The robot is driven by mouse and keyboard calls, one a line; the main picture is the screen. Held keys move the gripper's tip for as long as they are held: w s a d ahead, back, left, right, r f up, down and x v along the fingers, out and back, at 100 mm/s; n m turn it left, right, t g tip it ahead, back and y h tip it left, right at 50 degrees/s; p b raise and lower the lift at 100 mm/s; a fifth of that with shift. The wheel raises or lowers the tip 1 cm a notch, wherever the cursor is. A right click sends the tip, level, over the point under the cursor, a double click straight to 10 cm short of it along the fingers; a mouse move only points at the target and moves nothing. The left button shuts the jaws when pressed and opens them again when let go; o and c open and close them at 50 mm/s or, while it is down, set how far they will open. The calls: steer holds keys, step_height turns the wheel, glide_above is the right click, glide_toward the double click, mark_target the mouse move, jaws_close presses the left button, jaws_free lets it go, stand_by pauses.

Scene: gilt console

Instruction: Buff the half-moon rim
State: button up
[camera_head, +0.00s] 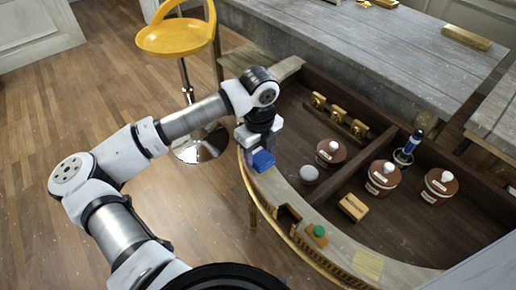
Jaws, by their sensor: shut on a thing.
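The half-moon console has a pale curved rim (289,196) with a gilt outer edge, running from the upper left round to the lower right. My gripper (259,150) points down over the left part of this rim. It is shut on a small blue block or pad (263,161), which sits at the rim's surface. I cannot tell whether the pad touches the rim. The fingertips are partly hidden by the wrist and the pad.
Inside the console stand several brown lidded jars (383,178), a white-topped jar (309,174), a blue-handled tool (408,148) and brass pieces (335,116). A green-knobbed block (317,235) and yellow strips (368,265) lie on the rim. A yellow stool (176,37) stands behind.

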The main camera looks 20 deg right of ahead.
mark_target(266, 173)
steer(key=shift+s+d+p, duration=0.15)
steer(key=shift+s+p, duration=0.4)
steer(key=shift+s, duration=0.6)
steer(key=shift+s+d+p, duration=0.1)
steer(key=shift+s+p, duration=0.45)
steer(key=shift+s, duration=0.6)
steer(key=shift+w+f+b, duration=0.15)
steer(key=shift+w+b, duration=0.05)
steer(key=shift+b, duration=0.15)
steer(key=shift+s, duration=0.1)
